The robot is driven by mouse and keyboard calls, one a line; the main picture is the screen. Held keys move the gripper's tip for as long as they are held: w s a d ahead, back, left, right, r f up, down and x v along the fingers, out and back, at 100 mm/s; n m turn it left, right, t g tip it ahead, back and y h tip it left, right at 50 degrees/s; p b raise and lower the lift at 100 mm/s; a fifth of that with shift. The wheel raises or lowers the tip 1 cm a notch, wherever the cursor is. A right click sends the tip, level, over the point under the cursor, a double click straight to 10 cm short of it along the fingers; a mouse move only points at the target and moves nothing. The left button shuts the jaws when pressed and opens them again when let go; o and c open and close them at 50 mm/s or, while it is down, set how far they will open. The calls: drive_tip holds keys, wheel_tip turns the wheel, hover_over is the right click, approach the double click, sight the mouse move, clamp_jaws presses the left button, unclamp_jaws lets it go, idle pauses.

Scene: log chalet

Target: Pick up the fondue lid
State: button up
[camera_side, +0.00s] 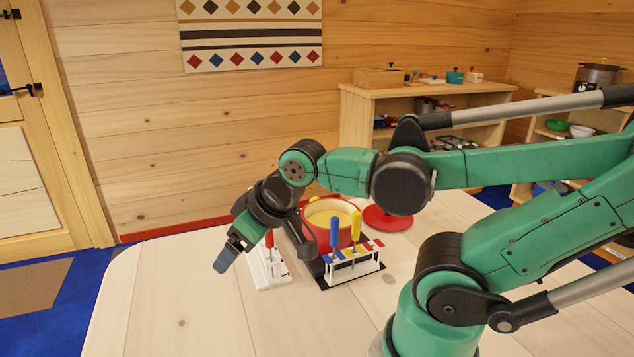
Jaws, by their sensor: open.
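The fondue lid appears to be the flat red disc (388,220) lying on the pale wooden table, just right of the red fondue pot (312,238). My arm hides part of its far side, so I cannot tell whether a knob stands on it. The pot is open on top and shows a pale yellow filling. My gripper (226,257) points down and left above the table, left of the pot and well apart from the lid. It is open, with nothing seen in it.
A white rack (352,272) with blue and yellow-handled forks stands in front of the pot. The table's left front (170,310) is clear. Shelves (366,125) stand behind.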

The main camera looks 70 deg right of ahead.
drive_tip(key=shift+r, duration=0.15)
wheel_tip(320, 180, up, 5)
drive_tip(key=n+g+h, duration=0.5)
drive_tip(key=n+g, duration=0.4)
drive_tip(key=g, duration=0.3)
hover_over(375, 217)
drive_tip(key=f, duration=1.2)
drive_tip(key=shift+s+d, duration=0.2)
drive_tip(key=shift+s, duration=0.05)
drive_tip(key=x, duration=0.5)
drive_tip(key=shift+w+a+f, duration=0.15)
drive_tip(key=shift+a+f, duration=0.05)
drive_tip(key=shift+a, duration=0.05)
drive_tip(key=shift+s+d+f, duration=0.25)
drive_tip(key=shift+f, duration=0.3)
